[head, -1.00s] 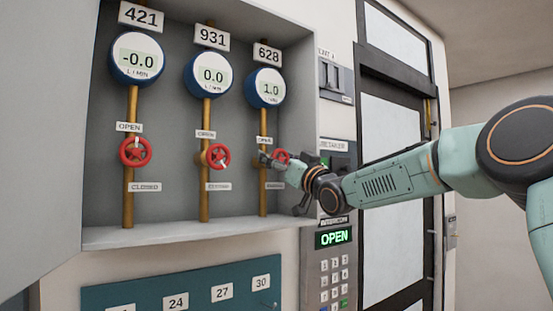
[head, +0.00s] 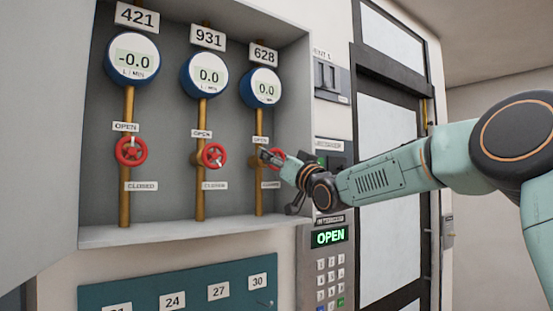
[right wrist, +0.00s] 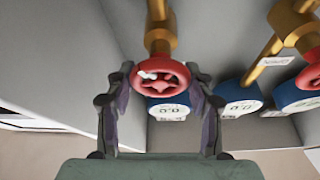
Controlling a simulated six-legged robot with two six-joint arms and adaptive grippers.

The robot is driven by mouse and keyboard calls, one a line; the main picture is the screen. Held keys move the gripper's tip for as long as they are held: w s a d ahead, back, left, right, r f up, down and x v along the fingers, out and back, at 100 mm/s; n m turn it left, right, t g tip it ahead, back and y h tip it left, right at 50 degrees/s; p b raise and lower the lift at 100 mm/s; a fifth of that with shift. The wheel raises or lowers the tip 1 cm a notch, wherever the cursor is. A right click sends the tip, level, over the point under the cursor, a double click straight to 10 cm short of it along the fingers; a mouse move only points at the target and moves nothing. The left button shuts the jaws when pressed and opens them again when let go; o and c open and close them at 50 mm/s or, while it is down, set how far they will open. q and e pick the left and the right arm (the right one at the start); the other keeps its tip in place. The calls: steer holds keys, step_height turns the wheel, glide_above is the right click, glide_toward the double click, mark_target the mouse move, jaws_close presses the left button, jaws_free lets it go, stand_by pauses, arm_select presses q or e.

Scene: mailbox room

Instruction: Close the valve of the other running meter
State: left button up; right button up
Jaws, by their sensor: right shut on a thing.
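The meter under plate 628 (head: 260,88) reads 0.0. Its red valve wheel (head: 278,153) sits on the brass pipe below it, between an OPEN and a CLOSED label. My right gripper (head: 271,157) is shut on this wheel and partly covers it in the head view. In the right wrist view, the fingers lie on both sides of the wheel (right wrist: 160,76), which has a white mark at its left. The 931 meter (head: 204,75) reads 0.0 above its red wheel (head: 214,155). The 421 meter (head: 132,58) reads -0.0 above its wheel (head: 131,151). My left gripper is out of view.
The meters sit in a grey recessed cabinet (head: 160,234), whose right wall is close to my right gripper. An intercom keypad (head: 328,265) showing OPEN is below right. A teal numbered panel (head: 190,288) is below. A dark-framed door (head: 395,190) is at the right.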

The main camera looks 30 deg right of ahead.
steer(key=shift+r, duration=0.2)
steer(key=o, duration=1.2)
steer(key=shift+w+f, duration=0.2)
steer(key=shift+w, duration=0.1)
steer(key=shift+c, duration=0.2)
steer(key=shift+s, duration=0.1)
steer(key=shift+s, duration=0.1)
steer(key=shift+r, duration=0.2)
step_height(320, 180, up, 10)
steer(key=shift+f, duration=0.15)
